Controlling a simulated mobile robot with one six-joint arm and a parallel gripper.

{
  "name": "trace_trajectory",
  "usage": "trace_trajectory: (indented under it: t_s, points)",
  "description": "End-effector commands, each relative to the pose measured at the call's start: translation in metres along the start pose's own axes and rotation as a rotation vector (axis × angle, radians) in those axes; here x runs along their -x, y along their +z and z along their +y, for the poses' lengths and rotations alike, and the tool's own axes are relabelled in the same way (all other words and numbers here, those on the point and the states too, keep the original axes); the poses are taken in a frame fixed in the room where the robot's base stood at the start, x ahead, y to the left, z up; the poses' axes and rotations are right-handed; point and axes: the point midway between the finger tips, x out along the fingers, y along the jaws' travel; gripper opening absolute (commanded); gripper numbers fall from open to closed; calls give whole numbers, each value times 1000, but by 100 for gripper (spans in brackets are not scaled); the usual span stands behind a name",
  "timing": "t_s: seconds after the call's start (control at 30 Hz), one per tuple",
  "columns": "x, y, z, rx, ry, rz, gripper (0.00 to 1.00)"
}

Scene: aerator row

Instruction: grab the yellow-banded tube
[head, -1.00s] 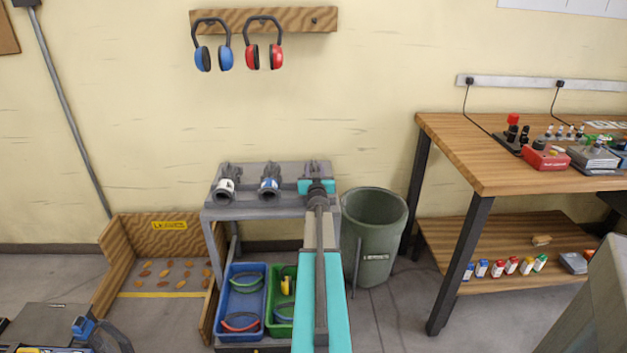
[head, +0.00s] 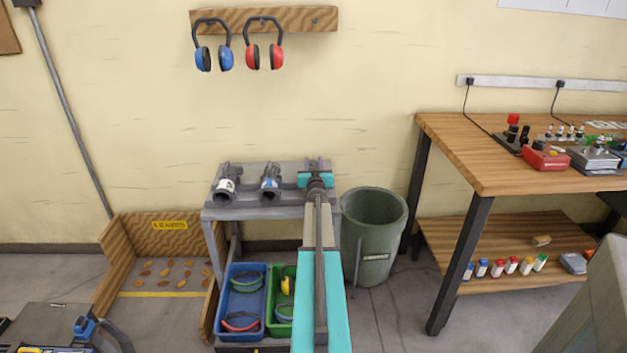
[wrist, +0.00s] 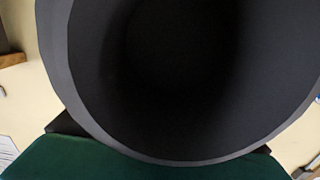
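A grey rack (head: 240,213) carries a row of dark tube-like fittings. The left fitting (head: 227,185) has a white label and the middle one (head: 270,184) a blue-and-white marking. My teal gripper (head: 316,180) is over the rack's right end in the head view. My arm hides most of what is there. I see no yellow band on any fitting. In the wrist view a large dark round opening (wrist: 165,75) fills most of the picture, very close to the camera. My fingertips cannot be made out in either view, so I cannot tell whether they hold anything.
A blue bin (head: 229,300) and a green bin (head: 273,329) below the rack hold curved coloured pieces, one yellow. A green barrel (head: 374,250) stands just right of the rack. A wooden workbench (head: 470,165) is further right, and a wooden leaf box (head: 115,285) is left.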

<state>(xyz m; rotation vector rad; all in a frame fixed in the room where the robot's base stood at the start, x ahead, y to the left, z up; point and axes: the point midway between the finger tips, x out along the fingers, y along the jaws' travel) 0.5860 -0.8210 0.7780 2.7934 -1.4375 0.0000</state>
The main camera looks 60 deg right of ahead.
Motion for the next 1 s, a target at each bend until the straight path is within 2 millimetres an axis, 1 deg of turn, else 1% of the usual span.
trace_trajectory:
  t_s: [0.23, 0.27, 0.4, 0.43, 1.0]
  points:
    - [0, 0, 1, 0, 1, 0, 31]
    - [0, 0, 1, 0, 1, 0, 28]
    - [0, 0, 1, 0, 1, 0, 4]
    - [0, 0, 1, 0, 1, 0, 0]
    - [0, 0, 0, 0, 0, 0, 0]
